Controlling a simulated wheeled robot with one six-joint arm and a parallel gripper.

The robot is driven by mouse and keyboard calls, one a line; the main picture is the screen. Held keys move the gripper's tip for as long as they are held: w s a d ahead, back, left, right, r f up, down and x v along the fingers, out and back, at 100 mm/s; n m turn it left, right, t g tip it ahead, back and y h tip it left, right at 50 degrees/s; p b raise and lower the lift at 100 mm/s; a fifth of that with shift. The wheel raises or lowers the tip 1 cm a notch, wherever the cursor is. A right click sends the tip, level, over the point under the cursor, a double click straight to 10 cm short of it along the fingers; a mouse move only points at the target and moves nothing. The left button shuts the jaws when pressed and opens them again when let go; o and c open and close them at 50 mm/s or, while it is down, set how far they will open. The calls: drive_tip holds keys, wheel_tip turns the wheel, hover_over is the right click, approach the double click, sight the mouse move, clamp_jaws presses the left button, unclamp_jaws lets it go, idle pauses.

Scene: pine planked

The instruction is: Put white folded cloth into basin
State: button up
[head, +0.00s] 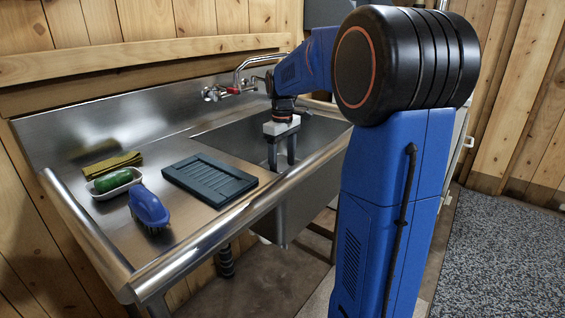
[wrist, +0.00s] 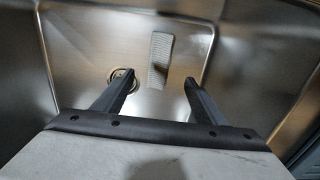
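The white folded cloth (wrist: 159,57) shows in the wrist view as a narrow, pale, ribbed piece. It appears to lie on the floor of the steel basin (wrist: 225,62), to the right of the drain (wrist: 121,80). My gripper (wrist: 158,88) is open, its two dark fingers wide apart with nothing held between them. The cloth lies beyond the fingertips, apart from them. In the head view my gripper (head: 282,162) points down into the basin (head: 235,140). The cloth is hidden there.
The drainboard left of the basin holds a dark ribbed tray (head: 209,179), a blue brush (head: 149,207), a green object in a white dish (head: 114,182), and an olive cloth (head: 112,164). The red-handled faucet (head: 240,80) stands behind the basin. The front rim is raised.

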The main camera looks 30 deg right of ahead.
drive_tip(key=shift+r, duration=0.1)
wheel_tip(320, 180, up, 17)
drive_tip(key=shift+r, duration=0.15)
idle(0.6)
idle(0.6)
